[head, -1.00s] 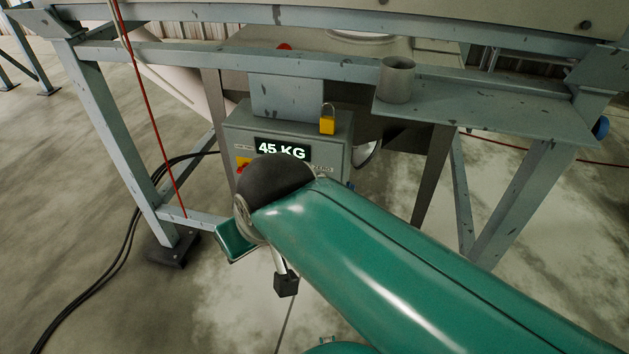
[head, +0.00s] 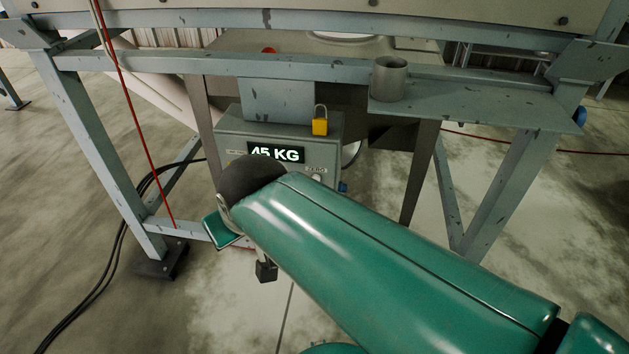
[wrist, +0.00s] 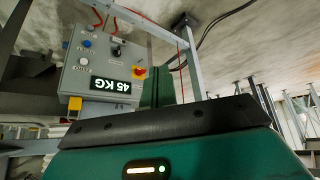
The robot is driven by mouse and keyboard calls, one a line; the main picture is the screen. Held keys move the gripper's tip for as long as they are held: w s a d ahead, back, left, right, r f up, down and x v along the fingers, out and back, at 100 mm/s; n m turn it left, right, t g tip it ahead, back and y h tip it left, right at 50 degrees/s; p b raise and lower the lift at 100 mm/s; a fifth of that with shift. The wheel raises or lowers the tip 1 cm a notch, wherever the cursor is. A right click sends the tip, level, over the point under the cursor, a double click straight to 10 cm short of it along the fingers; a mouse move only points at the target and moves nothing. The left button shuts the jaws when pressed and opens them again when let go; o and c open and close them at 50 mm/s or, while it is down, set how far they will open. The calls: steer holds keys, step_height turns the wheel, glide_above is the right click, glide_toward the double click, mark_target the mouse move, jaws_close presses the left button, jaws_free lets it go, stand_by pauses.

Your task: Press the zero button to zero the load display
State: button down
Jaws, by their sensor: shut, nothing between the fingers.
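The grey control box (head: 228,125) hangs under the frame; its lit display (head: 276,153) reads 45 KG. A ZERO label and a pale button (head: 318,178) show at the display's lower right, partly behind my arm. In the wrist view the box (wrist: 108,62) appears upside down, with the white zero button (wrist: 83,61), a blue button (wrist: 87,43), a black knob (wrist: 116,52) and a red-and-yellow switch (wrist: 138,72). My gripper (wrist: 158,72) shows there as green fingers, shut and empty, beside the box in the picture. Contact with the zero button is not visible.
A yellow padlock (head: 320,121) sits on top of the box. A grey cup (head: 389,78) stands on the frame's shelf (head: 470,105). Frame legs (head: 120,185) flank the box. A red cord (head: 140,130) and black cables (head: 100,275) are at the left.

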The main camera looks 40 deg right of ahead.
steer(key=w+d+f+m+t+h, duration=0.1)
steer(key=w+d+f+t, duration=0.1)
steer(key=w+d+f, duration=0.55)
steer(key=w+d+f+m+t+h, duration=0.15)
steer(key=w+d+f, duration=0.3)
steer(key=d, duration=0.55)
steer(key=s+d+f+m+t, duration=0.1)
steer(key=d+f+m+t, duration=0.1)
steer(key=f, duration=0.3)
steer(key=s+d+f+m+t+y, duration=0.1)
steer(key=s+d+f+m+t, duration=0.1)
steer(key=d+f+m+t, duration=0.1)
step_height(320, 180, down, 3)
steer(key=shift+d+f+t, duration=0.1)
steer(key=shift+d+t, duration=0.55)
steer(key=shift+d, duration=0.3)
steer(key=shift+d+m, duration=0.1)
steer(key=shift+m, duration=0.15)
steer(key=w+d, duration=0.5)
steer(key=d, duration=0.1)
steer(key=shift+d, duration=0.4)
steer(key=shift+w+d, duration=0.1)
steer(key=shift+w, duration=0.1)
steer(key=shift+w+d, duration=0.15)
steer(key=shift+d, duration=0.1)
